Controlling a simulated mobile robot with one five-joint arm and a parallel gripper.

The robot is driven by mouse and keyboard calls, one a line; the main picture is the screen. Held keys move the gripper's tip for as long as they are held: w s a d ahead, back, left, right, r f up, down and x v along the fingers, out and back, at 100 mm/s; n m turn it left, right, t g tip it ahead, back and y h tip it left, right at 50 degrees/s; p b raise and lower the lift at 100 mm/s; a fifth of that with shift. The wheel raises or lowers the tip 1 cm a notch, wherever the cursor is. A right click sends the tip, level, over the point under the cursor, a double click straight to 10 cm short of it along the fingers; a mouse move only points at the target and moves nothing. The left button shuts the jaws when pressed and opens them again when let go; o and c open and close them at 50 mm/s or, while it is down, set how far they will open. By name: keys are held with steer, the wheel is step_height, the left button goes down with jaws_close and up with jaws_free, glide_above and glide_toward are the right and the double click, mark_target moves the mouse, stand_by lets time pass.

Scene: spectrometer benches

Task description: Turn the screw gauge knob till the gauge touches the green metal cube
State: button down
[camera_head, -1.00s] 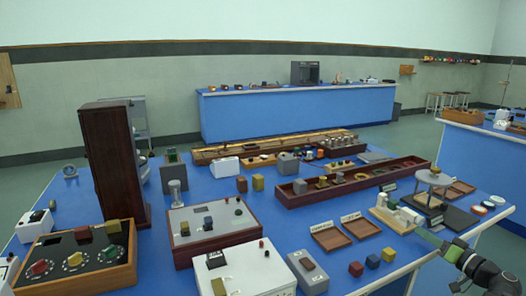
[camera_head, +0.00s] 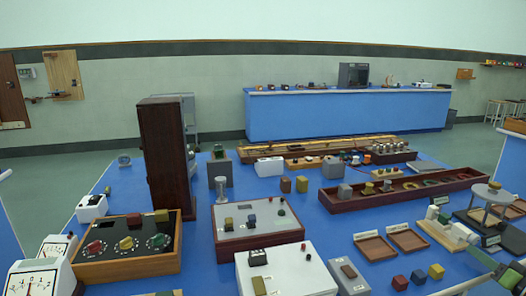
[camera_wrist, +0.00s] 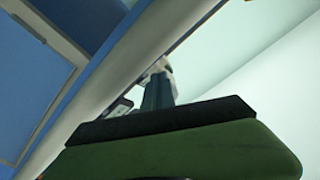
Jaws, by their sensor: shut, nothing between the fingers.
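The screw gauge (camera_head: 461,232) has a pale body and lies on a light wooden base (camera_head: 436,236) at the right of the bench in the head view. A small dark green cube (camera_head: 443,218) shows at the gauge; at this size I cannot tell whether the gauge touches it. The knob cannot be made out clearly. My gripper (camera_head: 480,256) is shut and empty, just right of and nearer than the gauge, with its wrist at the right picture edge. In the wrist view a green finger with a black edge (camera_wrist: 180,115) fills the lower part.
Two shallow wooden trays (camera_head: 374,247) lie left of the gauge. Small red, blue and yellow cubes (camera_head: 418,277) stand in front of them. A round raised platform (camera_head: 491,193) stands right behind the gauge. A long wooden box (camera_head: 340,204) lies further back.

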steer(key=shift+s+a+r+p, duration=0.15)
steer(key=shift+a+r+p, duration=0.4)
steer(key=shift+a, duration=0.2)
stand_by(0.3)
steer(key=shift+s+a+f+b, duration=0.1)
steer(key=shift+a+f+b, duration=0.15)
steer(key=shift+a+b, duration=0.1)
steer(key=v, duration=0.6)
